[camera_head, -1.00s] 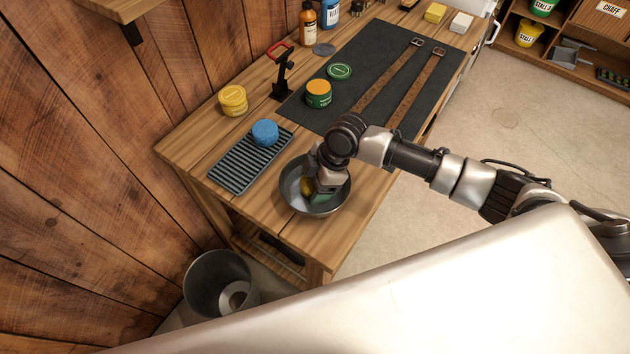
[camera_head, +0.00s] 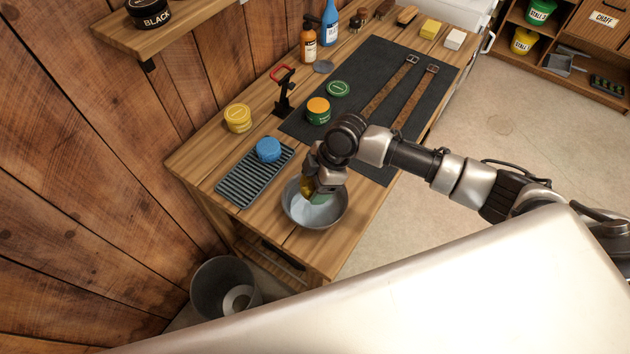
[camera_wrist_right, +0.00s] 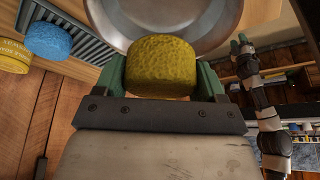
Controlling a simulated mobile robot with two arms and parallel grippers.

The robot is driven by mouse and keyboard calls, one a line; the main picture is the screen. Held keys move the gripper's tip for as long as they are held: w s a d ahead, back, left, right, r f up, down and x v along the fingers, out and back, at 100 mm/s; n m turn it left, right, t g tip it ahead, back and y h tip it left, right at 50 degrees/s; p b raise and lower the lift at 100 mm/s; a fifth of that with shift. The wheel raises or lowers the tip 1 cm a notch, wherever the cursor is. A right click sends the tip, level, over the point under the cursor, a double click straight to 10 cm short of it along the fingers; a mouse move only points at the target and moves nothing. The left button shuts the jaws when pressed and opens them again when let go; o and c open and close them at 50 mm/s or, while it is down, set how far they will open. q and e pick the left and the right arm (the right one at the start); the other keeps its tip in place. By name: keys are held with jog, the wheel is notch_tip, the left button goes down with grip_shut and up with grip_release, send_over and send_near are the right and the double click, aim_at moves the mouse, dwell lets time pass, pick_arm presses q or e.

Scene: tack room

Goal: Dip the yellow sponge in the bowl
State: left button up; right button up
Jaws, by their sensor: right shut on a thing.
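The yellow sponge (camera_wrist_right: 162,68) is a round, rough-textured puck between the green fingers of my right gripper (camera_wrist_right: 161,80), which is shut on it. In the head view my right gripper (camera_head: 318,194) is over the far side of the grey metal bowl (camera_head: 325,222), with only a sliver of the sponge (camera_head: 307,188) showing. The bowl holds pale liquid (camera_head: 312,212) and stands at the near end of the wooden bench. The bowl also shows in the wrist view (camera_wrist_right: 215,45), beyond the sponge. The sponge's underside is hidden.
A blue sponge (camera_head: 268,149) rests on a ridged dark tray (camera_head: 238,186) left of the bowl. A yellow tin (camera_head: 238,118), a green-and-orange tin (camera_head: 318,110) and a stand with a red handle (camera_head: 284,90) are further back. Straps (camera_head: 413,100) lie on a dark mat (camera_head: 357,60).

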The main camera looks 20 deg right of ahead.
notch_tip(320, 180, up, 6)
jog(key=p, duration=0.4)
jog(key=shift+f+p, duration=0.1)
jog(key=shift+p, duration=0.3)
jog(key=shift+f, duration=0.15)
